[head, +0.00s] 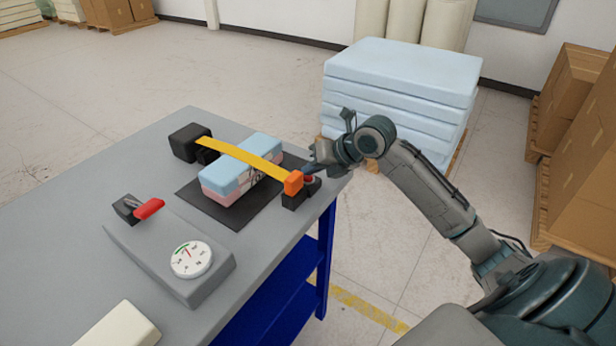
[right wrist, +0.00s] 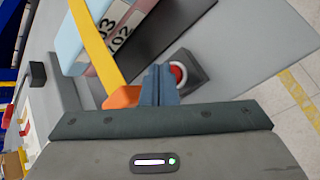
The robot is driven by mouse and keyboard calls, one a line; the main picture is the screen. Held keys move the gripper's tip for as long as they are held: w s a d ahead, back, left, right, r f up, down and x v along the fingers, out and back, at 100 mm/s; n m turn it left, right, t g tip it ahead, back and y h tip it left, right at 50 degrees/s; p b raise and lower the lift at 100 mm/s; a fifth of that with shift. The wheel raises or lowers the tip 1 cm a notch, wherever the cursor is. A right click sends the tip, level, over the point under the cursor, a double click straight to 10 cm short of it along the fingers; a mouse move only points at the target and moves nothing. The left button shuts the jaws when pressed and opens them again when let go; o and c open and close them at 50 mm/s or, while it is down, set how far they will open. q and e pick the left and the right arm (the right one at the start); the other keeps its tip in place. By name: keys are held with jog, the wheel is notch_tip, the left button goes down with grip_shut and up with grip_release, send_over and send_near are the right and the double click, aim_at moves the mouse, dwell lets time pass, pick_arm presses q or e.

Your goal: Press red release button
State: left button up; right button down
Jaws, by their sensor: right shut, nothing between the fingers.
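The red release button (right wrist: 178,75) sits in a dark grey housing at the right end of the strap; in the head view only a bit of red (head: 309,179) shows beside my gripper. My right gripper (head: 311,171) is shut and empty, its fingertips close to the button. In the right wrist view the shut fingers (right wrist: 160,84) partly cover the button's left side; I cannot tell whether they touch it. A yellow strap (head: 240,154) with an orange end block (head: 293,182) runs over a blue and pink foam block (head: 241,172). My left gripper is not in view.
The grey table (head: 75,235) holds a gauge box (head: 191,259) with a red lever (head: 149,208), a black strap housing (head: 189,141) and a cream block (head: 118,326). Stacked blue foam (head: 400,85) stands behind my right arm. Cartons (head: 577,110) stand at right.

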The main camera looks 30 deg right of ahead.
aim_at(312, 181)
jog(key=shift+f, duration=0.3)
jog(key=shift+r, duration=0.1)
dwell(0.4)
jog(key=shift+r+p, duration=0.45)
jog(key=shift+r, duration=0.35)
notch_tip(312, 181, up, 5)
jog(key=p, duration=0.3)
jog(key=shift+p, duration=0.35)
dwell(0.5)
